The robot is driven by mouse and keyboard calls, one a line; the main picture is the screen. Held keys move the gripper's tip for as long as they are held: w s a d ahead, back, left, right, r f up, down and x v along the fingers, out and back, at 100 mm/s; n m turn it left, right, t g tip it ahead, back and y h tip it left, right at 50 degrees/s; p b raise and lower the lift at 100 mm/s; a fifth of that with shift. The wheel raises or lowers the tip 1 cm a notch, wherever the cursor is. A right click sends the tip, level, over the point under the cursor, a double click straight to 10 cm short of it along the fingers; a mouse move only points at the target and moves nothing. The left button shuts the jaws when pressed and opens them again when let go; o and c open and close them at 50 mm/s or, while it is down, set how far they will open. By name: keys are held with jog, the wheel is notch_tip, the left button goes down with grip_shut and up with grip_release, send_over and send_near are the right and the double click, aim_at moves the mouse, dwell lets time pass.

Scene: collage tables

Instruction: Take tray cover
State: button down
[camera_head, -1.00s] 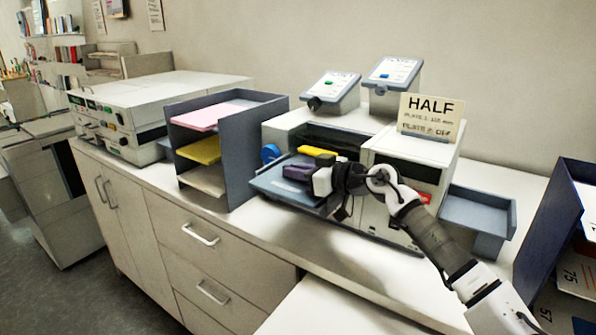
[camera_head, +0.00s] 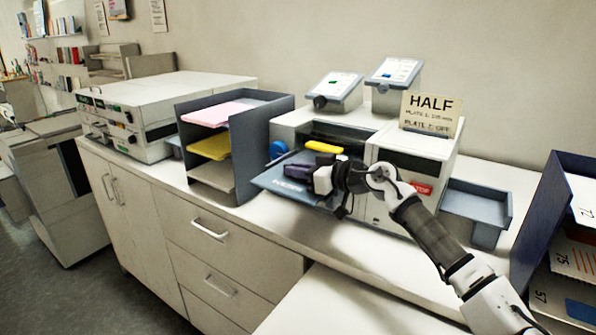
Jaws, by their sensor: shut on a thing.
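The tray cover (camera_head: 272,183), a flat blue-grey panel with lettering near its front edge, sits at the front opening of the white machine (camera_head: 384,153). My gripper (camera_head: 297,171) reaches in from the right with its dark fingers over the cover. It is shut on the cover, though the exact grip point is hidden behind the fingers. A yellow bar (camera_head: 324,146) lies behind the gripper at the dark opening. My wrist hides the cover's right part.
A grey shelf (camera_head: 252,150) with coloured paper stands close on the left. A blue knob (camera_head: 278,149) is by the cover's left side. A grey side tray (camera_head: 476,208) and a dark blue rack (camera_head: 545,215) are on the right. The counter front is clear.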

jog(key=shift+s+a, duration=0.1)
jog(key=shift+s, duration=0.05)
jog(key=c, duration=1.4)
grip_release()
jog(key=shift+o, duration=0.2)
jog(key=b+v, duration=0.5)
jog(key=v, duration=0.8)
jog(key=shift+d, duration=0.4)
jog(key=shift+s, duration=0.1)
